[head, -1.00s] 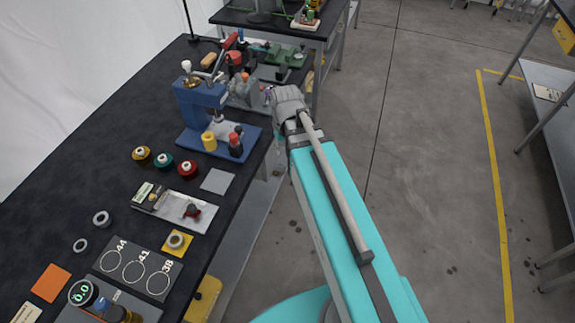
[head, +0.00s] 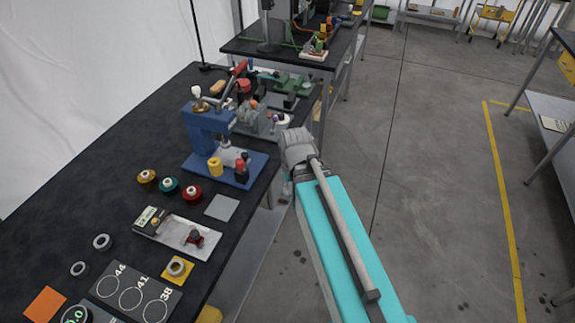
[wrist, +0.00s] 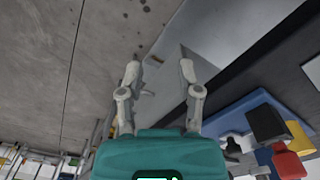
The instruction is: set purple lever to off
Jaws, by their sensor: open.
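I cannot make out a purple lever for certain in either view. A grey fixture (head: 262,124) with small coloured parts stands at the right edge of the dark bench, behind the blue press, and may carry it. My arm reaches forward along the bench's right side in the head view, its wrist beside that edge; the fingers are hidden there. In the wrist view my gripper (wrist: 159,72) is open and empty, its two fingers apart over the grey floor and a pale shelf surface.
The blue press (head: 208,130) stands on the dark bench (head: 95,160), left of my wrist. Three spools, including a red one (head: 191,194), and a tray (head: 178,234) lie nearer. A second bench (head: 300,45) stands behind. Floor to the right is open.

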